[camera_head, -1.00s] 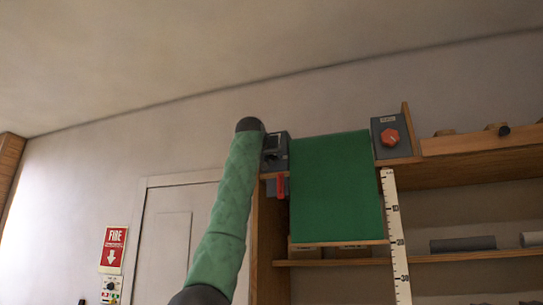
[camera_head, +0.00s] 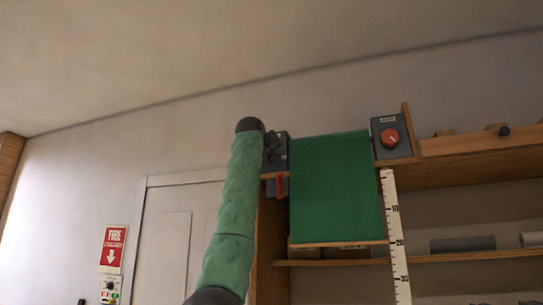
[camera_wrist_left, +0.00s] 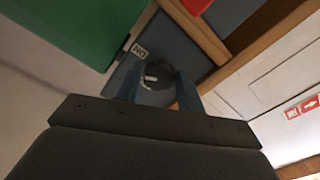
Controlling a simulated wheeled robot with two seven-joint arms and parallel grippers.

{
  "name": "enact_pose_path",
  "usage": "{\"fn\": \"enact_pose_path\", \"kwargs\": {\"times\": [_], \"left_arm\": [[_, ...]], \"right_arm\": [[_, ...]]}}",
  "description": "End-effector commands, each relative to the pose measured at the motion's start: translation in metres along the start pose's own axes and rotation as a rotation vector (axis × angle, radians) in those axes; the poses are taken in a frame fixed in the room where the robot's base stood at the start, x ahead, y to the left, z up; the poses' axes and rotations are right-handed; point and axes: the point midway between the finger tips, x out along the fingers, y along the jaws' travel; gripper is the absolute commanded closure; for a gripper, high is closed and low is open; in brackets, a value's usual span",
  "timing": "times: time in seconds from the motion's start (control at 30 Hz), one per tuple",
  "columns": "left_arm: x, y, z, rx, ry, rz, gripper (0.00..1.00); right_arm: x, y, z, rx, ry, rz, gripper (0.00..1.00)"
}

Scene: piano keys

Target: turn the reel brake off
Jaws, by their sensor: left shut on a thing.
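A grey box (camera_head: 281,164) stands at the left of the hanging green cloth, on top of the shelf unit. In the left wrist view its blue-grey face (camera_wrist_left: 122,76) carries a round dark knob (camera_wrist_left: 156,72) with a pale mark. A small white label (camera_wrist_left: 139,51) sits beside the knob; I cannot read it surely. My left gripper (camera_wrist_left: 160,90) is shut on the knob, one finger on each side. In the head view my left arm partly hides the box and the knob. My right gripper is not in view.
The green cloth (camera_head: 336,190) hangs right of the box. Beyond it is another grey box with a red-orange knob (camera_head: 390,139). A red piece (camera_head: 282,187) hangs under the left box. A white scale strip (camera_head: 396,235) hangs at the right. A door (camera_head: 165,240) is behind.

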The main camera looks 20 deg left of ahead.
Motion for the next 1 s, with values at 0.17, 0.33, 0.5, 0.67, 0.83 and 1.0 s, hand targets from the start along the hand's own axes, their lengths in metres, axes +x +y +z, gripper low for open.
{"fn": "enact_pose_path", "kwargs": {"times": [0.17,0.33,0.5,0.67,0.83,1.0], "left_arm": [[-0.001,0.001,-0.001,-0.167,0.001,0.002,0.85],[-0.001,0.001,-0.001,-0.328,0.001,0.001,0.85],[0.000,0.002,-0.002,-0.491,0.000,0.001,0.85],[-0.001,0.002,-0.002,-0.643,0.000,0.002,0.85],[0.000,0.002,-0.002,-0.793,0.000,0.001,0.85],[0.000,0.002,-0.002,-0.920,-0.001,0.000,0.85]], "right_arm": [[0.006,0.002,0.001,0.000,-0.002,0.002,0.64],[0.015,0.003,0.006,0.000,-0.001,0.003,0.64],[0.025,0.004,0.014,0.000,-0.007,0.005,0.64],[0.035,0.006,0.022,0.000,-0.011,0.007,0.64],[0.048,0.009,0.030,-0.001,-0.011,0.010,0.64],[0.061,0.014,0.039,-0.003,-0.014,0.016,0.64]]}}
